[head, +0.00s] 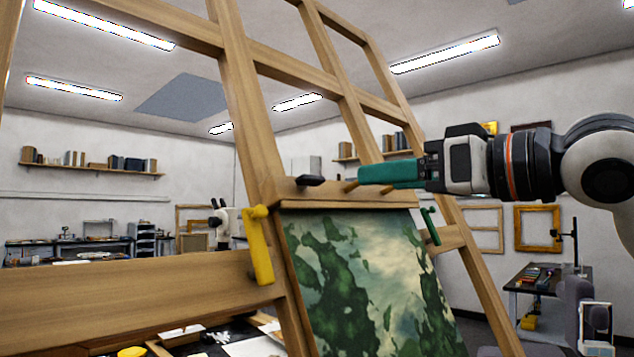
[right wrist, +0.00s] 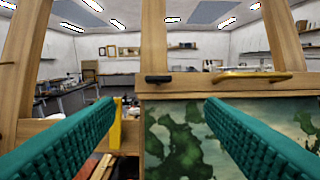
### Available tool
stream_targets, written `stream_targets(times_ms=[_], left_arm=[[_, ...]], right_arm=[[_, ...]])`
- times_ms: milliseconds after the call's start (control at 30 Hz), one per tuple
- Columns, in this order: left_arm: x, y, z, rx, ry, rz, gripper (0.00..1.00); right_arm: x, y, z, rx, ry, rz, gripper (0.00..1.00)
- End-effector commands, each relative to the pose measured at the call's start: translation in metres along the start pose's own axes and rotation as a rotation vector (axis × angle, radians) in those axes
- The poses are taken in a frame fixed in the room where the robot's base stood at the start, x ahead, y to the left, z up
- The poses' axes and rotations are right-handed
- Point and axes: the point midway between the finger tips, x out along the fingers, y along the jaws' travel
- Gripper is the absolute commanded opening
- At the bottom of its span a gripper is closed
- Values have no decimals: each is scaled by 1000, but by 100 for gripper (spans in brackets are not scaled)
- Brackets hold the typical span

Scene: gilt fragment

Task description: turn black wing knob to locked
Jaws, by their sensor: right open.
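The black wing knob (head: 310,181) sits on the wooden ledge (head: 345,196) of the easel, above the top edge of the painting. In the right wrist view the knob (right wrist: 158,79) lies with its wing roughly level, centred between my fingers and beyond their tips. My right gripper (head: 362,175) has green ribbed fingers and comes in from the right. In the right wrist view the gripper (right wrist: 158,105) is open and empty, its fingers wide apart. The fingers do not touch the knob. No locked marking can be made out. My left gripper is not seen.
A brass-coloured bar (right wrist: 252,75) is on the ledge right of the knob. A yellow handle (head: 258,245) and a green handle (head: 432,226) flank the painting (head: 365,285). Easel posts (head: 247,110) rise close around. Tables and shelves stand far behind.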

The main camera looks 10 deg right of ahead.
Motion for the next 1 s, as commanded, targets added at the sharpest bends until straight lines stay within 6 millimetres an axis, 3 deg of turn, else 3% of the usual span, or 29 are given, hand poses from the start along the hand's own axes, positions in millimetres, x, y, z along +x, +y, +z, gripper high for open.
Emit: stream_targets(times_ms=[167,700,1000], left_arm=[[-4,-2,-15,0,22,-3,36],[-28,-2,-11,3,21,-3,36],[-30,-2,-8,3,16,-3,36]], right_arm=[[6,3,5,-24,-5,-7,64],[102,3,7,-19,-6,-5,64],[117,2,5,-20,-8,-5,64]])
